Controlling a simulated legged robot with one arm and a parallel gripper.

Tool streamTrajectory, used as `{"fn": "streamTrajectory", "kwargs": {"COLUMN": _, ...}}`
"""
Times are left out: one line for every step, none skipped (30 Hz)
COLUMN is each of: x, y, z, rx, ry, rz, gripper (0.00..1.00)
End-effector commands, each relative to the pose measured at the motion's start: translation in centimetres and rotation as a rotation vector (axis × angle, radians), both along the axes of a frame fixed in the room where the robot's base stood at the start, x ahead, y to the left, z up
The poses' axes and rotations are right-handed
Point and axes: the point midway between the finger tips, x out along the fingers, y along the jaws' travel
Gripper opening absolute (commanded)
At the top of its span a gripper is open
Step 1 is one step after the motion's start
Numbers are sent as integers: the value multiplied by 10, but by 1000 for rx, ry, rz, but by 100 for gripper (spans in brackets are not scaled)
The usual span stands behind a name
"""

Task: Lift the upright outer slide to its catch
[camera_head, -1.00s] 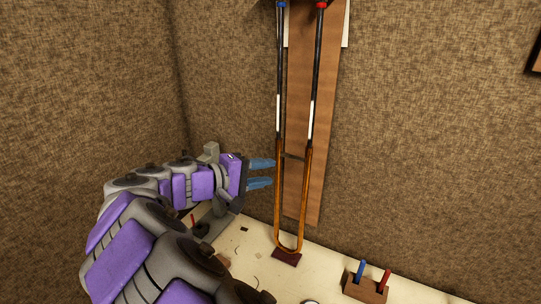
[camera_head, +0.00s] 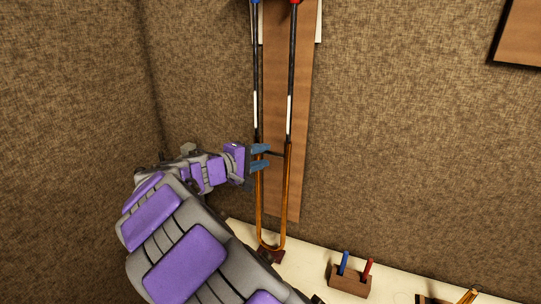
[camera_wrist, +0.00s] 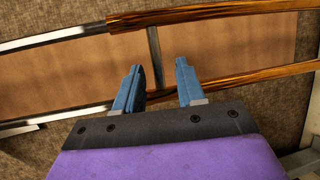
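The upright outer slide (camera_head: 285,195) is an orange-brown U-shaped tube standing before a wooden board, its bend low by a dark red block (camera_head: 270,256). A thin cross brace (camera_head: 274,153) joins its two legs; the brace also shows in the wrist view (camera_wrist: 154,58). Dark tubes with white bands rise above it to a blue and a red cap. My gripper (camera_head: 264,157) is open at the left leg, level with the brace. In the wrist view its blue fingers (camera_wrist: 160,78) are apart, with the near leg crossing at them and the brace beyond their gap. I cannot make out the catch.
The wooden board (camera_head: 287,60) backs the slide. On the pale bench (camera_head: 312,262) a wooden holder (camera_head: 350,281) carries a blue and a red tool. A framed panel (camera_head: 522,35) hangs upper right. The wall right of the slide is clear.

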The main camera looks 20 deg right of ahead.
Motion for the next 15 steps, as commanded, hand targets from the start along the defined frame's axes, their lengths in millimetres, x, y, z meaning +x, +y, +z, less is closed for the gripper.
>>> {"fn": "streamTrajectory", "kwargs": {"x": 3, "y": -12, "z": -3, "rx": 4, "ry": 0, "rz": -4, "gripper": 39}}
{"fn": "streamTrajectory", "kwargs": {"x": 4, "y": -18, "z": -4, "rx": 5, "ry": 0, "rz": -4, "gripper": 39}}
{"fn": "streamTrajectory", "kwargs": {"x": 6, "y": -25, "z": -5, "rx": 7, "ry": -1, "rz": -4, "gripper": 39}}
{"fn": "streamTrajectory", "kwargs": {"x": 7, "y": -30, "z": -5, "rx": 8, "ry": 0, "rz": -5, "gripper": 39}}
{"fn": "streamTrajectory", "kwargs": {"x": 8, "y": -33, "z": -6, "rx": 8, "ry": 0, "rz": -5, "gripper": 39}}
{"fn": "streamTrajectory", "kwargs": {"x": 10, "y": -37, "z": -6, "rx": 7, "ry": 0, "rz": -5, "gripper": 39}}
{"fn": "streamTrajectory", "kwargs": {"x": 11, "y": -39, "z": -6, "rx": 7, "ry": 0, "rz": -5, "gripper": 39}}
{"fn": "streamTrajectory", "kwargs": {"x": 11, "y": -40, "z": -7, "rx": 7, "ry": -1, "rz": -4, "gripper": 39}}
{"fn": "streamTrajectory", "kwargs": {"x": 12, "y": -40, "z": -7, "rx": 6, "ry": -1, "rz": -4, "gripper": 39}}
{"fn": "streamTrajectory", "kwargs": {"x": 13, "y": -39, "z": -7, "rx": 4, "ry": -1, "rz": -4, "gripper": 39}}
{"fn": "streamTrajectory", "kwargs": {"x": 13, "y": -38, "z": -7, "rx": 3, "ry": -2, "rz": -3, "gripper": 39}}
{"fn": "streamTrajectory", "kwargs": {"x": 14, "y": -37, "z": -6, "rx": 1, "ry": -1, "rz": -2, "gripper": 39}}
{"fn": "streamTrajectory", "kwargs": {"x": 14, "y": -37, "z": -6, "rx": 0, "ry": -2, "rz": -2, "gripper": 39}}
{"fn": "streamTrajectory", "kwargs": {"x": 14, "y": -37, "z": -6, "rx": 0, "ry": -1, "rz": -2, "gripper": 39}}
{"fn": "streamTrajectory", "kwargs": {"x": 14, "y": -35, "z": -6, "rx": -1, "ry": -1, "rz": -1, "gripper": 39}}
